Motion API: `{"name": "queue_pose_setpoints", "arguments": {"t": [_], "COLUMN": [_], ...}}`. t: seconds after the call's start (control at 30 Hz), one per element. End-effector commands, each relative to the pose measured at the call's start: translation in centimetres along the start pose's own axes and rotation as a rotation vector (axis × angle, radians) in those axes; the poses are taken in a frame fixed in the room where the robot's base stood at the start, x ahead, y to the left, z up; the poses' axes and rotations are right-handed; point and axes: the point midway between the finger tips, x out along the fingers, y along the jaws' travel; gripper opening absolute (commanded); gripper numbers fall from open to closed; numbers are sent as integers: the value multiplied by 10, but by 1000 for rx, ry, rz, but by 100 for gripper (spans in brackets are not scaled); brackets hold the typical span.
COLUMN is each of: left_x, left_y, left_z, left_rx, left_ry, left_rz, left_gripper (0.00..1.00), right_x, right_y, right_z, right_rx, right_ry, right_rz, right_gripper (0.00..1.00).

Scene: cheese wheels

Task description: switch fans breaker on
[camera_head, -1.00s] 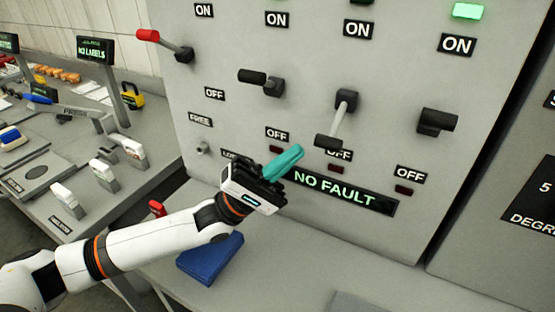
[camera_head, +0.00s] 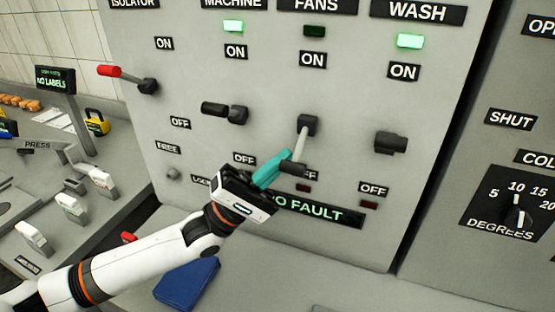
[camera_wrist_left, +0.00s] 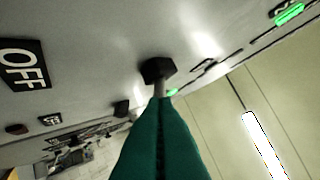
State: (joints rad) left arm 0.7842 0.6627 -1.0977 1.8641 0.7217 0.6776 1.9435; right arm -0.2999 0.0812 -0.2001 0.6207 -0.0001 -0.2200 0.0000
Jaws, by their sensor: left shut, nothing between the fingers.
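The fans breaker lever (camera_head: 301,143) is on the grey panel under the FANS label (camera_head: 316,5). Its handle points down toward its OFF label, and the lamp (camera_head: 314,31) above its ON label is dark. My left gripper (camera_head: 284,160), with teal fingers, is shut and empty, its tips close beside the lower end of this lever; I cannot tell whether they touch. In the left wrist view the closed fingers (camera_wrist_left: 161,125) cover most of a lever, whose dark pivot (camera_wrist_left: 157,70) shows just beyond the tips. My right gripper is not in view.
The machine lever (camera_head: 222,111) and wash lever (camera_head: 390,142) stand on either side, with green lamps lit above. The isolator lever (camera_head: 130,78) has a red end. A NO FAULT display (camera_head: 318,210) is below. A blue object (camera_head: 187,283) lies on the ledge.

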Motion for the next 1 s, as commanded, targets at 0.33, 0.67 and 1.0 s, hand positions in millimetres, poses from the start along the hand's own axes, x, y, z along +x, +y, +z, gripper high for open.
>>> {"name": "queue_pose_setpoints", "arguments": {"t": [0.33,0.67,1.0], "left_x": [2,7,18], "left_y": [-5,-14,-34], "left_z": [-2,-6,-14], "left_rx": [-34,-91,-255], "left_ry": [-31,-85,-238], "left_rz": [32,89,250], "left_gripper": [0,0,0], "right_x": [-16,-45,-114], "right_y": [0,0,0], "right_z": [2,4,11], "right_rx": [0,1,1], "right_ry": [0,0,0], "right_rz": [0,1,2], "right_gripper": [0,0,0]}}
